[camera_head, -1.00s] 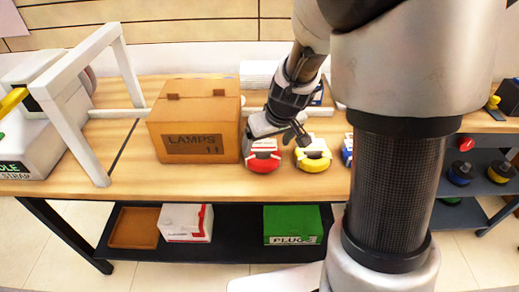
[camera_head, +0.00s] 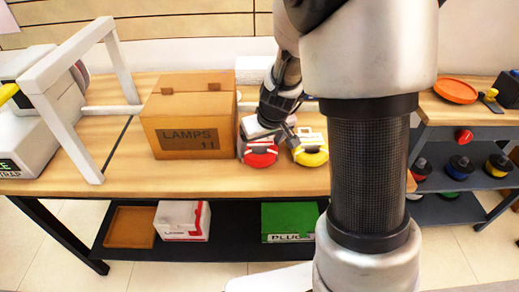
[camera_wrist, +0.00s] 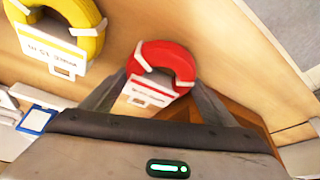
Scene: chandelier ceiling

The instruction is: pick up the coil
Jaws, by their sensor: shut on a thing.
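The red coil (camera_head: 259,158), with white ties and a white label, is at the front of the wooden table, against the right side of the LAMPS box. In the wrist view the red coil (camera_wrist: 178,57) shows between my two fingers. My gripper (camera_head: 266,133) reaches down over it from behind and is shut on it. The wrist view shows the fingers (camera_wrist: 158,95) on either side of its label end. I cannot see clearly whether the coil touches the table. A yellow coil (camera_head: 311,155) lies just to its right.
The brown LAMPS box (camera_head: 188,139) stands close on the left. A white frame (camera_head: 65,113) is farther left. A shelf unit (camera_head: 460,133) with several coils is at the right. The table front left of the box is clear. My arm hides the table's right part.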

